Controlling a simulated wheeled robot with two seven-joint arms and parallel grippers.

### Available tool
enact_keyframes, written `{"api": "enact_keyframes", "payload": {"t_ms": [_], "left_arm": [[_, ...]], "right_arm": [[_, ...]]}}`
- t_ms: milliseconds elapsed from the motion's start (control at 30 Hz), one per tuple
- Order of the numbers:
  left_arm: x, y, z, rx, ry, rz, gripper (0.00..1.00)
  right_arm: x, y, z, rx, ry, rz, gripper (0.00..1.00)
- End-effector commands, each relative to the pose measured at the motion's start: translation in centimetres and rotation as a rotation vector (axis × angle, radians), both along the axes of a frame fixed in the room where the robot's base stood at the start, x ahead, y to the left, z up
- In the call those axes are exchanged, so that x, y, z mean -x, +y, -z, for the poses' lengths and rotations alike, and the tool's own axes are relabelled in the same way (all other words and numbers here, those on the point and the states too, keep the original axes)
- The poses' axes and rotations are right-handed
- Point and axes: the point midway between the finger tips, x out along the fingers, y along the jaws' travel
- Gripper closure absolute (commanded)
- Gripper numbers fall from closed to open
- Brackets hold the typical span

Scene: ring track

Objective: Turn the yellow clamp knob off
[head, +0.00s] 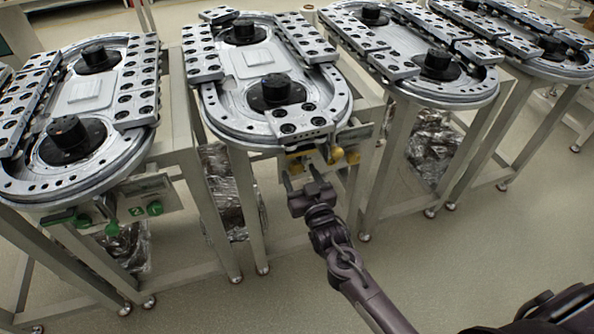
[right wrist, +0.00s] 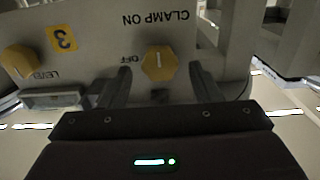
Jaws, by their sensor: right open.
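The yellow clamp knob (right wrist: 158,65) sits on a pale panel in the right wrist view, where the lettering appears upside down. Its white mark lines up with the CLAMP ON lettering above it; OFF is to its left. My right gripper (right wrist: 161,88) is open, one finger on each side of the knob, with a gap visible on both sides. In the head view the right gripper (head: 301,171) is in front of the panel below the second ring track (head: 225,118), and the knob (head: 295,163) is partly hidden behind it. My left gripper is not in view.
A second yellow knob (right wrist: 20,61) and a yellow 3 label (right wrist: 62,39) are on the same panel. A ring track with green knobs (head: 110,229) stands to the left, more tracks to the right. Metal legs stand near my right arm; the floor (head: 450,265) at right is clear.

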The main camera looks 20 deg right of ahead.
Motion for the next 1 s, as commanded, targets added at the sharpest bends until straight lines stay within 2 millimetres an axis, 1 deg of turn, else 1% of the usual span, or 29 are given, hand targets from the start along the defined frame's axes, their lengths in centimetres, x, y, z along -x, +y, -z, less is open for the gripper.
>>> {"api": "enact_keyframes", "payload": {"t_ms": [33, 167, 433, 467, 700, 800, 1000], "left_arm": [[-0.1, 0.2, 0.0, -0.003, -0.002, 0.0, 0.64], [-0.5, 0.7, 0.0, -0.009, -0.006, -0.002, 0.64], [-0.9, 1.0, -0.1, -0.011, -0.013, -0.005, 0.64], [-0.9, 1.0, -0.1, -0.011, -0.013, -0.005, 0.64], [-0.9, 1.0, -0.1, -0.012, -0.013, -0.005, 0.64], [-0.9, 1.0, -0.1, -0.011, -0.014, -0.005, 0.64], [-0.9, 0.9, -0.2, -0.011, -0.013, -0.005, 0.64]], "right_arm": [[-0.7, 0.0, 0.0, 0.0, -0.001, 0.0, 0.43], [-1.6, 0.1, 0.0, 0.0, 0.001, 0.0, 0.43], [-1.7, 0.1, 0.1, 0.0, 0.002, 0.0, 0.43], [-1.7, 0.1, 0.1, 0.0, 0.002, 0.0, 0.44], [-1.7, 0.1, 0.1, 0.0, 0.002, 0.0, 0.75], [-1.7, 0.1, 0.1, 0.0, 0.002, 0.0, 0.87], [-1.7, 0.1, 0.0, 0.014, 0.002, 0.0, 0.87]]}}
